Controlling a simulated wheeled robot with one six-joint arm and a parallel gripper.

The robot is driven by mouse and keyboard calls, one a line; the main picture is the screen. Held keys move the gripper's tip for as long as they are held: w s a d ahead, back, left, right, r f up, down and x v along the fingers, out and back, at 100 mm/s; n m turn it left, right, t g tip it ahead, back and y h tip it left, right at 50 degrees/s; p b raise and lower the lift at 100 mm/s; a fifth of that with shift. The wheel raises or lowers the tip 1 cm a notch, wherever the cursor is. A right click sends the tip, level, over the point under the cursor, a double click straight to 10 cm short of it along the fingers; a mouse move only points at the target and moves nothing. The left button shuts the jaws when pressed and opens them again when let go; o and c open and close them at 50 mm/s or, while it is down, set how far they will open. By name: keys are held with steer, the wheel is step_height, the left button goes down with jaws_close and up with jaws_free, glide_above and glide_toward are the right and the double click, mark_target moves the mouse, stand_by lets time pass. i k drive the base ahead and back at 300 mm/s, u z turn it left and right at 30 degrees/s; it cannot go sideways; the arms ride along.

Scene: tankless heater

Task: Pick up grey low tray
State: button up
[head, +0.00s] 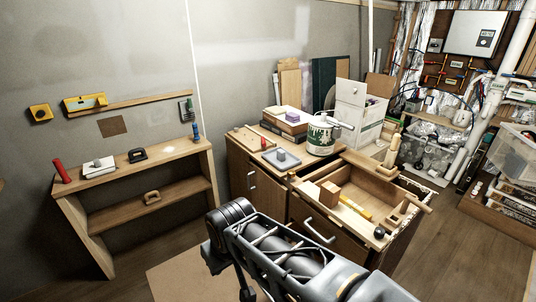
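The grey low tray (270,159) lies flat on top of the wooden cabinet (239,171), near its front edge. A small darker grey block (281,155) shows at its middle; I cannot tell whether it is part of the tray. My arm crosses the bottom of the head view, in front of the cabinet and apart from the tray. My gripper's fingers are not visible.
A white-and-green can (320,139) stands right of the tray, and stacked boxes (286,120) stand behind it. An open drawer (365,190) with wooden blocks juts out at the right. A low shelf (140,165) stands left.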

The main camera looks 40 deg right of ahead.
mark_target(280, 159)
steer(key=z, duration=0.05)
steer(key=i, duration=3.3)
steer(key=z, duration=3.25)
steer(key=i, duration=0.45)
steer(key=u, duration=0.05)
